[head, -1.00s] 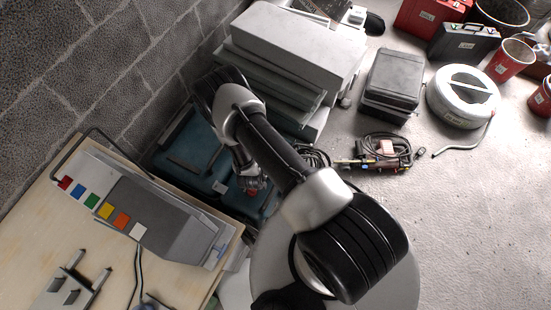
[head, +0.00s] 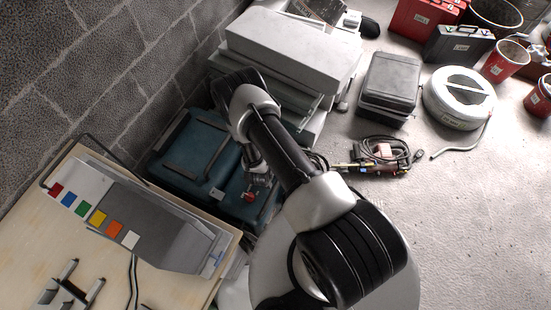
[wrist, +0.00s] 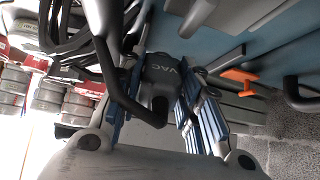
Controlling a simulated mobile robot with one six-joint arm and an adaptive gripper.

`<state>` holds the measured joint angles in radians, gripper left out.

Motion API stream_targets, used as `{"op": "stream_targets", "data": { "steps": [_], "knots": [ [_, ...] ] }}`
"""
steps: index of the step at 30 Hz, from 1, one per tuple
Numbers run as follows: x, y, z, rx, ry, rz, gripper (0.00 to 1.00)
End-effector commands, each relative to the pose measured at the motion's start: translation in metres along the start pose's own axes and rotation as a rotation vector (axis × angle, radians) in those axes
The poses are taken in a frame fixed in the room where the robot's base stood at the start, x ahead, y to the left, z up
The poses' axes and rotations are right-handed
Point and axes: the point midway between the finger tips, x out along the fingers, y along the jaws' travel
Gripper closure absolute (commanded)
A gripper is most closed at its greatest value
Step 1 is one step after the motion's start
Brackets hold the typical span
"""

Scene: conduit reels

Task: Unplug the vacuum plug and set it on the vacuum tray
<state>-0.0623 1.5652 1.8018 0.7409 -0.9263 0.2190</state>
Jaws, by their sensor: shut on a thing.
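In the wrist view, my gripper (wrist: 162,112) has its blue-padded fingers closed on both sides of a dark grey plug (wrist: 163,70) marked "VAC". A dark cable or bar crosses in front of the plug. Whether the plug still sits in a socket cannot be told. In the head view my gripper (head: 257,178) is small, over the blue-green case (head: 185,180) beside the wall; the plug cannot be made out there. No tray labelled for the vacuum can be read in either view.
A bench (head: 60,225) with a sloped grey unit (head: 150,225) bearing coloured squares stands at left. Grey boxes (head: 290,50) are stacked behind my arm. A coiled cable (head: 382,152), a black case (head: 390,85) and a white reel (head: 458,98) lie on the floor; the right foreground is clear.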

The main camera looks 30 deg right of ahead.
Motion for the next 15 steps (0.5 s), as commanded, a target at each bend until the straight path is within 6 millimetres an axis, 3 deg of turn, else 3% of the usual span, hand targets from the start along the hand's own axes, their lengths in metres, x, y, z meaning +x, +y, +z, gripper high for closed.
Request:
{"op": "stream_targets", "data": {
  "steps": [15],
  "knots": [
    [0.035,0.0,-0.022,0.001,0.001,0.0,1.0]
  ]
}}
